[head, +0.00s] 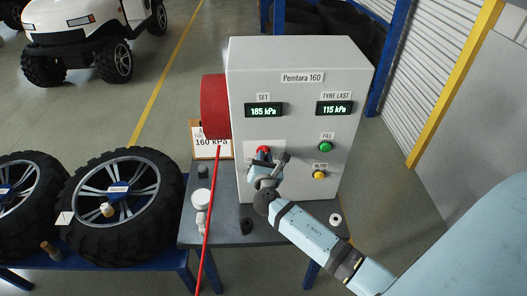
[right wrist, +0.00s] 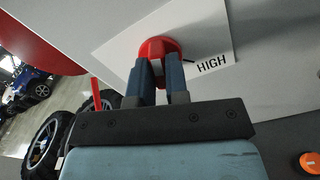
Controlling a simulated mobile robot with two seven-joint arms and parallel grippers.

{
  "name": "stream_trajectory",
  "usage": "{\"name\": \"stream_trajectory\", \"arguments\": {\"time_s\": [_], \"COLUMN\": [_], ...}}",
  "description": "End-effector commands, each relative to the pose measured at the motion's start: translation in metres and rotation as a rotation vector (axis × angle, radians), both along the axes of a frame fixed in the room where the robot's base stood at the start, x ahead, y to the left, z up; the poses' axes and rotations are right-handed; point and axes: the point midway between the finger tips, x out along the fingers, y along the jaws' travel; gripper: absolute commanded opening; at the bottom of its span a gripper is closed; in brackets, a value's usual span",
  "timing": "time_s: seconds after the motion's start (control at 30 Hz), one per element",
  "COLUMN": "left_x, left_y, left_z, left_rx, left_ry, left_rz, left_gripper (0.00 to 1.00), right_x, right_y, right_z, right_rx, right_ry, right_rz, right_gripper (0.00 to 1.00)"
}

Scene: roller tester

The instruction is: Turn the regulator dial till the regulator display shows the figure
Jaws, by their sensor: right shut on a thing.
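The regulator (head: 296,85) is a grey box marked "Pemtura 160". Its SET display (head: 264,110) reads 185 kPa and its TYRE LAST display (head: 335,107) reads 115 kPa. A sign (head: 211,143) behind the stand shows 160 kPa; its upper line is partly hidden. The red regulator dial (head: 263,150) is low on the box's front. It also shows in the right wrist view (right wrist: 158,46), beside the word HIGH. My right gripper (head: 268,162) is shut on the dial, with its fingers on either side in the right wrist view. My left gripper is not in view.
A green FILL button (head: 326,147) and a yellow button (head: 319,175) are right of the dial. A red reel (head: 215,107) with a hose (head: 209,225) is on the box's left. A gauge (head: 201,199) lies on the table (head: 222,232). Tyred wheels (head: 120,205) lie at left.

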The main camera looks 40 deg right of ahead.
Motion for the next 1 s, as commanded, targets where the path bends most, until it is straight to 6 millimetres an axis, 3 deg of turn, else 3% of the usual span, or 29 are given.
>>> {"name": "stream_trajectory", "arguments": {"time_s": [0.43, 0.83, 0.87, 1.0], "left_x": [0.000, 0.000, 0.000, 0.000], "left_y": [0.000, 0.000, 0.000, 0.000], "left_z": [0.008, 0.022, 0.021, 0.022], "left_rx": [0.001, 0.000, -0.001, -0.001], "left_ry": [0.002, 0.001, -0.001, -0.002], "left_rz": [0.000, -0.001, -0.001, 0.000], "left_gripper": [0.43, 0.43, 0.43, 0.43], "right_x": [0.000, 0.000, 0.000, 0.000], "right_y": [0.001, 0.000, 0.000, 0.000], "right_z": [0.001, 0.000, -0.001, -0.001], "right_rx": [-0.039, -0.214, -0.221, -0.217], "right_ry": [0.028, 0.132, 0.137, 0.134], "right_rz": [0.001, 0.001, 0.000, 0.000], "right_gripper": [0.00, 0.00, 0.19, 0.52]}}
